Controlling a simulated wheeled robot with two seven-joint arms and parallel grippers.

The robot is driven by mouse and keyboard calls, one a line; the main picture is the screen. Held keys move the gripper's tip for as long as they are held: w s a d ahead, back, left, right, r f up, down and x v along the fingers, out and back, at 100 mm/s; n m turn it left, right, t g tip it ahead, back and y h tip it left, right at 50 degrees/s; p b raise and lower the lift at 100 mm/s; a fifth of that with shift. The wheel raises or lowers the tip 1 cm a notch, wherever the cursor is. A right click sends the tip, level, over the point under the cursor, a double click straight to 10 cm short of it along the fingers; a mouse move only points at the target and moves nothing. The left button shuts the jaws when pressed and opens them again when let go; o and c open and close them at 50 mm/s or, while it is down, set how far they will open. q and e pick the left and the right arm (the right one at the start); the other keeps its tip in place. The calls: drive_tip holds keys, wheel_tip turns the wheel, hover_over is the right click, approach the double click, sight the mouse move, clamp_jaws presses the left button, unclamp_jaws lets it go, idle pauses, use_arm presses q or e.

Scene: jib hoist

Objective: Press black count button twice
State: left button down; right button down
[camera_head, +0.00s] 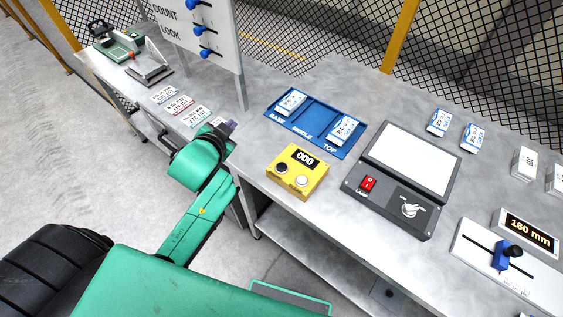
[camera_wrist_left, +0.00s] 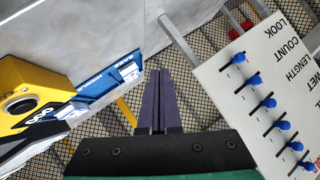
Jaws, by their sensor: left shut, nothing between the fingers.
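The yellow counter box (camera_head: 298,172) sits near the front edge of the grey table, and its display reads 000. Its black button (camera_head: 282,167) is on the left of the top face and a white button (camera_head: 302,181) is on the right. My left gripper (camera_head: 229,126) is left of the box, apart from it, near the table's edge; its fingers are partly hidden by my wrist. In the left wrist view its dark fingers (camera_wrist_left: 160,76) are together and empty, and the yellow box (camera_wrist_left: 22,74) shows at the left edge, partly cut off. My right gripper is not in view.
A blue tray (camera_head: 315,126) with white-blue boxes lies behind the counter. A light panel (camera_head: 408,158) with a red switch stands right of it. A board with blue knobs (camera_head: 203,30) rises behind my left gripper. Cards (camera_head: 180,105) lie on the left table.

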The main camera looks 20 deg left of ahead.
use_arm(q)
drive_tip(key=w+d+r+m+t+h, duration=0.25)
drive_tip(key=w+r+m+t, duration=0.25)
drive_tip(key=r, duration=0.6)
drive_tip(key=s+d+r+m+g+h, duration=0.25)
drive_tip(key=d+r+m+h, duration=0.75)
drive_tip(key=d+m+h, duration=0.55)
drive_tip(key=s+d+f+m+g+y, duration=0.25)
drive_tip(key=s+f+m+g, duration=0.25)
drive_tip(key=f+m+g, duration=0.6)
drive_tip(key=s+a+f+m+y, duration=0.1)
drive_tip(key=a+f+m+y, duration=0.3)
drive_tip(key=a, duration=0.3)
drive_tip(key=shift+s+y, duration=0.3)
drive_tip(key=shift+y, duration=0.15)
drive_tip(key=shift+g, duration=0.25)
